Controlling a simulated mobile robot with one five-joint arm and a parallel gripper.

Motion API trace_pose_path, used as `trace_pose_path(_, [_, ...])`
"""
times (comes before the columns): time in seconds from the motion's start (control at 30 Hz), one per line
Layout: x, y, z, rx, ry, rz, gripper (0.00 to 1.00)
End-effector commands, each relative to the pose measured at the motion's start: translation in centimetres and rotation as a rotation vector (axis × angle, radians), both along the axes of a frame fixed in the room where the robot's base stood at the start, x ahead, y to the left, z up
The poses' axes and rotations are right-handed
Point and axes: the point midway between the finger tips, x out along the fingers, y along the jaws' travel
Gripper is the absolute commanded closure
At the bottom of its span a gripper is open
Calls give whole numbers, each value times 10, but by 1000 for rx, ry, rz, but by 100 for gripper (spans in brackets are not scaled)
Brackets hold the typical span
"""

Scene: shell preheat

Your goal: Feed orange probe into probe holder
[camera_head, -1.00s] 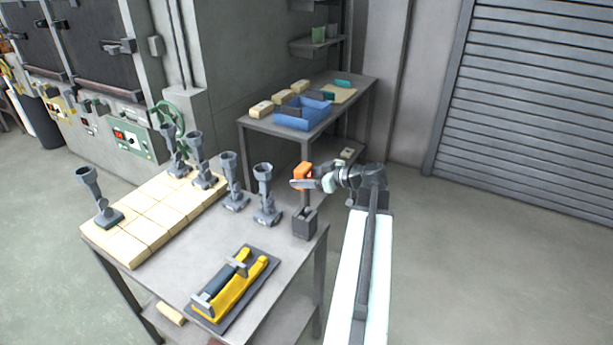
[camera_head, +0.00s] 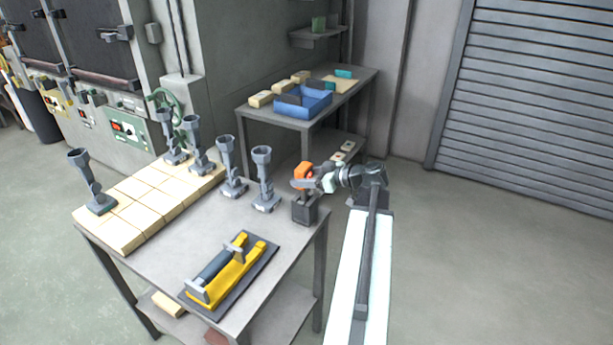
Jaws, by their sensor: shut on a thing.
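The orange probe (camera_head: 303,169) is upright at the right end of the near table, above the dark grey block of the probe holder (camera_head: 304,211). My gripper (camera_head: 305,184) is shut on the probe from the right, and its fingers hide part of it. Only a short dark length shows between the fingers and the top of the holder. The lower end of the probe is not visible and looks to be inside the holder, but how deep I cannot tell.
Grey funnel-topped stands, one of them (camera_head: 263,180) close left of the holder, stand on the table (camera_head: 190,248) and its pale tiles (camera_head: 150,200). A yellow tool (camera_head: 230,275) lies on a dark plate in front. A blue bin (camera_head: 303,100) sits on the back table.

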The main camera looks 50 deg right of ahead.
Motion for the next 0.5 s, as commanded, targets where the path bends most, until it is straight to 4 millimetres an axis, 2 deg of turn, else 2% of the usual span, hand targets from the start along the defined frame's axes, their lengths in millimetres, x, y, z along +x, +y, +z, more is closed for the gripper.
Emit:
trace_pose_path(0.2, [1,0,-19,1,-2,1,98])
trace_pose_path(0.5, [0,0,-34,0,-2,0,98])
